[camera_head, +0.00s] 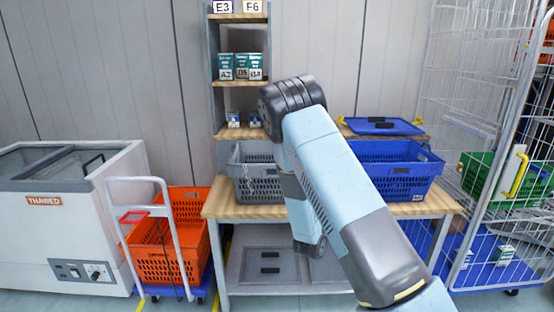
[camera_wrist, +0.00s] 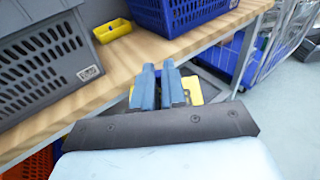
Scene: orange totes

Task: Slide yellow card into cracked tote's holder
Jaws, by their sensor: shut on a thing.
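My gripper (camera_wrist: 160,74) points forward beside the front edge of the wooden table in the wrist view. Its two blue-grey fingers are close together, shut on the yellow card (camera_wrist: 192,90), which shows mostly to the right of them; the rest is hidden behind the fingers. In the head view my arm hides the gripper and the card. Orange totes (camera_head: 165,252) stand on a trolley left of the table; a bit of orange shows at the wrist view's lower left (camera_wrist: 38,162). I cannot make out a crack or a card holder on any tote.
The table (camera_head: 225,210) bears a grey tote (camera_head: 262,188) and a blue tote (camera_head: 395,180), with a small yellow bin (camera_wrist: 112,31) between them. A white freezer (camera_head: 60,225) is at left, a wire cage (camera_head: 470,110) at right. Grey lids (camera_head: 268,282) lie on the lower shelf.

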